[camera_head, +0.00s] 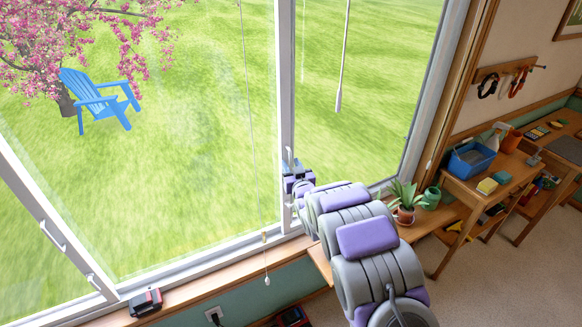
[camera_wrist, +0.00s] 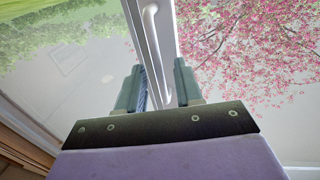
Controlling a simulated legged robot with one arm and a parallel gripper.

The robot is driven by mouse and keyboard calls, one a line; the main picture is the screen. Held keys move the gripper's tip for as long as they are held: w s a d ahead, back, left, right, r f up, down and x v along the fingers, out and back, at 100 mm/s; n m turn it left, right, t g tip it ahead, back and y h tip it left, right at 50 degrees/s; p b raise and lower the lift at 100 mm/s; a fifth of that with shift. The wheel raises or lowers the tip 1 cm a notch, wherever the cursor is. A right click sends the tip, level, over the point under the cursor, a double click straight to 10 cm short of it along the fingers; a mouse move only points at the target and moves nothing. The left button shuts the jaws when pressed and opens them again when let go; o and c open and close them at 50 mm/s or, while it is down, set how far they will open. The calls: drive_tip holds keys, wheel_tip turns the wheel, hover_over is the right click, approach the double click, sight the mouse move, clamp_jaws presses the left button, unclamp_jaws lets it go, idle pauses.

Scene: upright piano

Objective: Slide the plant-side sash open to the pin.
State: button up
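The plant-side sash (camera_head: 352,95) is the right-hand glass panel, with grass behind it. Its upright white stile (camera_head: 286,75) stands in the middle of the head view. My gripper (camera_head: 290,165) is at the lower part of this stile. In the wrist view, my gripper (camera_wrist: 158,90) has its two fingers apart, with a white pull handle (camera_wrist: 153,40) running into the space between them. Contact cannot be told. The potted plant (camera_head: 405,202) stands near the sash's lower right corner. I cannot make out the pin; my arm hides part of the lower track.
A cord with a small pull (camera_head: 264,238) hangs left of my gripper. A red and black object (camera_head: 145,302) lies on the sill at left. A green watering can (camera_head: 432,197) is beside the plant. A wooden table (camera_head: 470,187) with a blue bin (camera_head: 471,159) stands at right.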

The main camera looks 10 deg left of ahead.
drive_tip(key=shift+w+a, duration=0.15)
drive_tip(key=shift+w, duration=0.15)
clamp_jaws()
idle(1.4)
